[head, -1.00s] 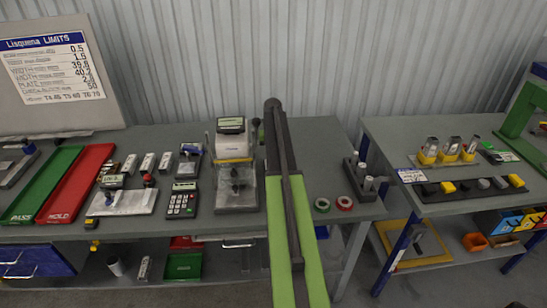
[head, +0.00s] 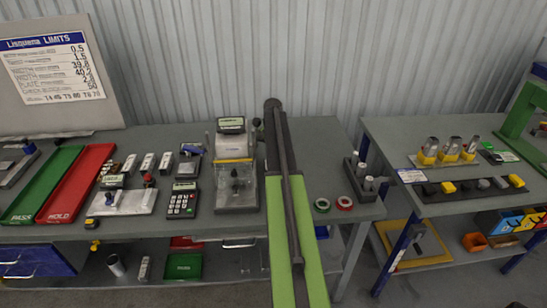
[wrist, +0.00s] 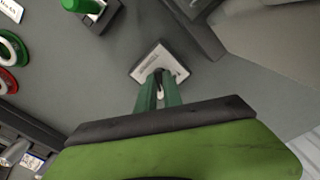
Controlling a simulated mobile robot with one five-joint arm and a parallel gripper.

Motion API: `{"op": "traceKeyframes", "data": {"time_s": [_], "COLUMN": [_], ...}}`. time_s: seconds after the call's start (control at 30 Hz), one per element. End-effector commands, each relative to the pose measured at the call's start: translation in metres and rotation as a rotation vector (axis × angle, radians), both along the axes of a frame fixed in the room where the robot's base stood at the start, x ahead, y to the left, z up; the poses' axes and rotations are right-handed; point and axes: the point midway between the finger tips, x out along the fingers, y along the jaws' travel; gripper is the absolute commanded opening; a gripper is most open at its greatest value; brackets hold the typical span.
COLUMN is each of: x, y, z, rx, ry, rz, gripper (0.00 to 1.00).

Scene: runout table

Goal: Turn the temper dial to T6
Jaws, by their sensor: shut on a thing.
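In the wrist view my gripper (wrist: 159,78) points at a small pale square plate (wrist: 147,62) with faint dark markings. Its green fingers are shut on a small dark piece at the middle of this plate, which looks like the temper dial. The fingers cover most of the dial, and I cannot read which mark it points to. In the head view my own arm reaches over the table and hides the dial and the fingertips.
A grey tester (head: 236,190) stands left of my arm, close to it. A green ring (head: 321,205) and a red ring (head: 344,203) lie to the right, before a block with metal cylinders (head: 367,183). A limits sheet (head: 55,70) hangs at the back left.

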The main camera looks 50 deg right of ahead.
Motion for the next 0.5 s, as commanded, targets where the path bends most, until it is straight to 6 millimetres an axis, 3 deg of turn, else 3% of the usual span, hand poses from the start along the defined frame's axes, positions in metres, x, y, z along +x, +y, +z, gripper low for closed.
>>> {"op": "traceKeyframes", "data": {"time_s": [0.5], "x": [-0.0022], "y": [-0.0002], "z": [-0.0004], "rx": [0.001], "ry": [0.005], "rz": [-0.212], "gripper": [0.00]}}
